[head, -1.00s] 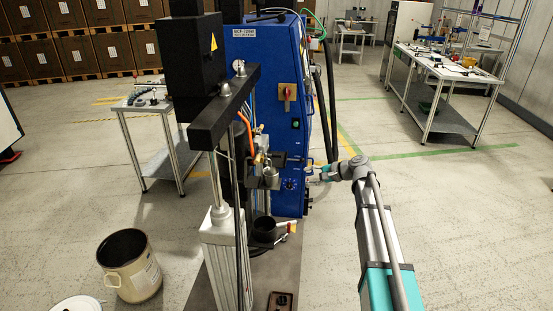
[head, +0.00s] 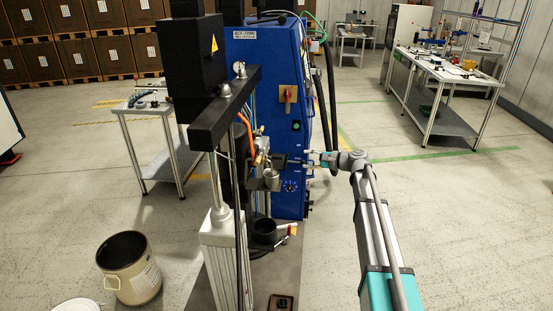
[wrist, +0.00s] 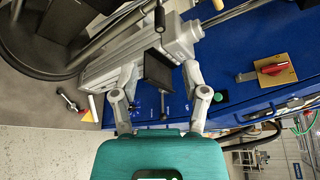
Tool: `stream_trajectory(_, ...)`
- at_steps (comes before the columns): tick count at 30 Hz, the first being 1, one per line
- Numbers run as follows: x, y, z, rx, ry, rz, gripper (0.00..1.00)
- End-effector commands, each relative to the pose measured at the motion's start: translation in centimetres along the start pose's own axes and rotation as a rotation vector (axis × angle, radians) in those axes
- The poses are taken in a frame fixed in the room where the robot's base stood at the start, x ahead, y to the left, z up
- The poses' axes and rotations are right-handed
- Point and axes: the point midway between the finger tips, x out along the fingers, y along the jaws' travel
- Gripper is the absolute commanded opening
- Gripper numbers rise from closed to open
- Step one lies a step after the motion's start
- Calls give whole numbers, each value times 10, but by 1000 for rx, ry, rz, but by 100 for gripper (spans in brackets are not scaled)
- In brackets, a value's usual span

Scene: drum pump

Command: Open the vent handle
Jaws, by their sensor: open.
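My gripper (head: 310,161) is open and empty at the right front of the blue pump cabinet (head: 265,100). In the wrist view its two grey fingers (wrist: 158,78) stand apart on either side of a black block (wrist: 158,70). A thin grey lever (wrist: 163,104) shows between the fingers, against the blue face. A small rod with a dark knob (wrist: 68,102) lies farther left, beside a yellow-orange tag. I cannot tell for certain which of these is the vent handle. Contact between fingers and lever cannot be made out.
A red rotary switch on a yellow plate (wrist: 274,69) and a green button (wrist: 220,97) are on the cabinet. The press column (head: 228,255) and crossbar stand left of my arm. An open drum (head: 130,268) is on the floor.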

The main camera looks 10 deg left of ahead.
Motion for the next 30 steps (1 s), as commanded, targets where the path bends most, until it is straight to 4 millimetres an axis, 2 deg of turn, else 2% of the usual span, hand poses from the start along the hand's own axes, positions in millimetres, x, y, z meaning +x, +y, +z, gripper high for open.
stream_trajectory(8,32,1,-2,0,-1,1,58)
stream_trajectory(21,98,1,-2,-1,-1,1,58)
stream_trajectory(30,125,0,-1,0,1,0,58)
